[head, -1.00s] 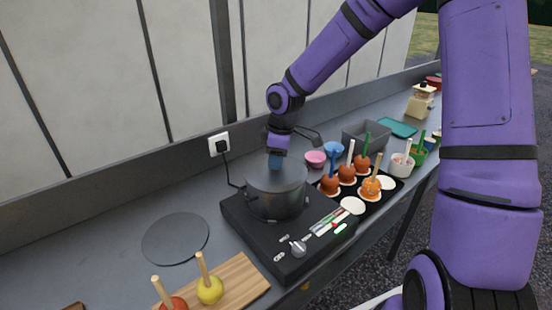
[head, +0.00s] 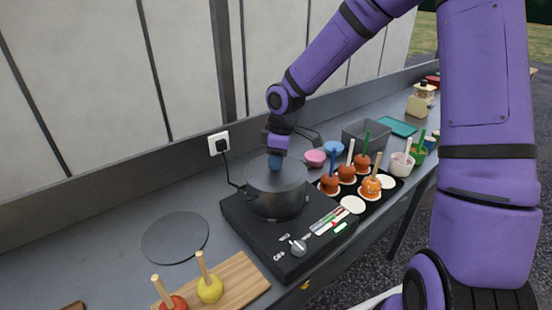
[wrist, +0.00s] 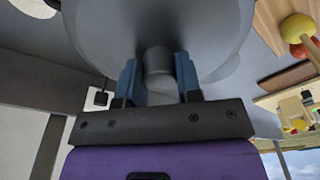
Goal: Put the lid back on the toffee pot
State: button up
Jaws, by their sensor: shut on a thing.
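The toffee pot (head: 277,203) is a dark grey metal pot standing on the black hob (head: 265,242). Its grey round lid (head: 272,178) lies level over the pot's mouth, lined up with the rim. I cannot tell whether it rests fully on the rim or is a hair above. My gripper (head: 275,162) points down over the pot, its blue fingers shut on the lid's knob. In the wrist view, the fingers (wrist: 159,78) stand on both sides of the grey knob (wrist: 158,60), with the lid (wrist: 105,30) behind. The pot's inside is hidden.
A flat grey disc (head: 175,238) lies left of the hob. A wooden board (head: 236,287) with apples on sticks is in front. A dark tray (head: 388,196) of coated apples, bowls and a grey bin (head: 366,135) stand to the right. A wall runs behind.

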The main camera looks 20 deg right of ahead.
dwell(0.3)
jog(key=o, duration=1.6)
jog(key=shift+c, duration=0.2)
jog(key=shift+r, duration=3.5)
grip_shut()
